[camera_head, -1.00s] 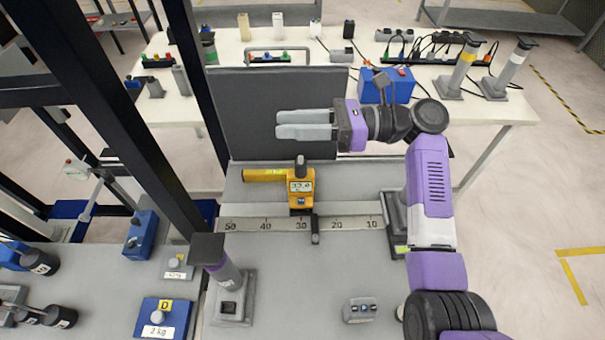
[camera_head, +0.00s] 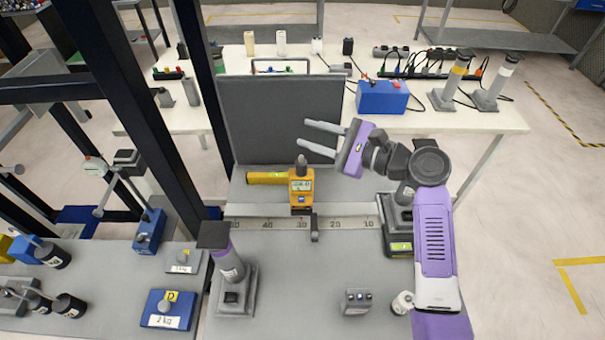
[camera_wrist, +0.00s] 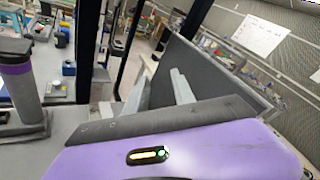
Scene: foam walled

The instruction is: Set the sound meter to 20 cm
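The yellow sound meter (camera_head: 300,186) stands on a slider on the ruled rail (camera_head: 345,222), in front of a dark foam panel (camera_head: 282,120). The scale reads from 10 at the right to higher numbers at the left. A dark pointer (camera_head: 314,230) below the meter sits between the 30 and 20 marks, nearer 30. The meter's small display is too small to read surely. My gripper (camera_head: 312,136) is open and empty, above and right of the meter, in front of the panel. In the wrist view its fingers (camera_wrist: 178,88) show apart beside the panel.
A grey and purple post (camera_head: 232,275) stands at the rail's left end. A yellow cylinder (camera_head: 268,178) points left from the meter. A small button box (camera_head: 357,300) sits in front. A blue box (camera_head: 382,97) is on the rear table. Dark frame uprights are at left.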

